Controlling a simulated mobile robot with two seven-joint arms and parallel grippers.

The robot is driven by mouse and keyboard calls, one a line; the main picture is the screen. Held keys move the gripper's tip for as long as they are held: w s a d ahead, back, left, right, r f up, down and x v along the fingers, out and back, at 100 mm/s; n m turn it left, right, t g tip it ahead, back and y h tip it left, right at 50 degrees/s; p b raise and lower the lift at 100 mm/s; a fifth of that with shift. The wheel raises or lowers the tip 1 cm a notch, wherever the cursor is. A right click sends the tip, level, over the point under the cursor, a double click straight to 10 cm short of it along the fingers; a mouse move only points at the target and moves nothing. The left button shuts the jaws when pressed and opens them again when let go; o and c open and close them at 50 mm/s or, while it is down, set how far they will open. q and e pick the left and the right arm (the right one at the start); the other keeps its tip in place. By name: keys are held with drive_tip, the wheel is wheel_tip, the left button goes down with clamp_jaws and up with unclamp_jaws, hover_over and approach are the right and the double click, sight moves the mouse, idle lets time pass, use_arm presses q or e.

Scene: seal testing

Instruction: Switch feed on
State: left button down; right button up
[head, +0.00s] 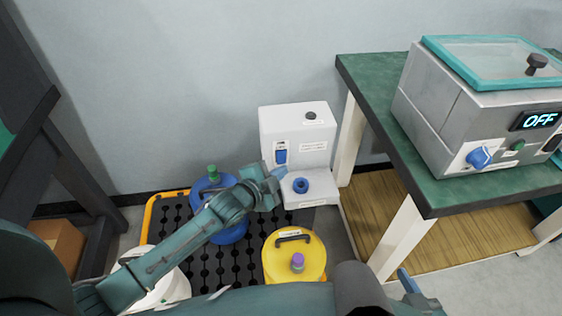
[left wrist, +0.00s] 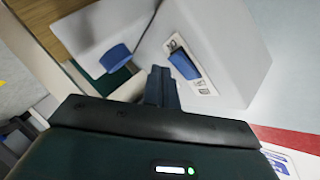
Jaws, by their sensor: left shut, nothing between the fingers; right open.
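The white feed unit (head: 296,130) stands on the floor against the wall. Its blue switch (head: 281,154) is on the front face, in a pale plate, and also shows in the left wrist view (left wrist: 184,64). My left gripper (head: 282,172) is shut and empty, just below the switch. In the left wrist view its fingertips (left wrist: 161,73) are beside one end of the switch; I cannot tell whether they touch it. My right gripper (head: 411,286) is open at the bottom edge of the head view, partly cut off and far from the unit.
A blue knob or cap (head: 301,185) sits on the unit's low ledge, close to my left gripper. Blue (head: 232,234) and yellow (head: 312,262) containers stand on a black grid pallet (head: 180,215). A green-topped bench (head: 385,120) bears a machine (head: 455,130) reading OFF.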

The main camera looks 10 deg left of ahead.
idle(0.4)
use_arm(q)
drive_tip(key=shift+w, duration=0.1)
drive_tip(key=shift+w+a, duration=0.2)
drive_tip(key=shift+w, duration=0.05)
drive_tip(key=shift+w+a, duration=0.1)
drive_tip(key=shift+w, duration=0.2)
idle(0.7)
drive_tip(key=shift+s+d+p, duration=0.3)
drive_tip(key=shift+s+p, duration=0.2)
drive_tip(key=shift+s, duration=0.2)
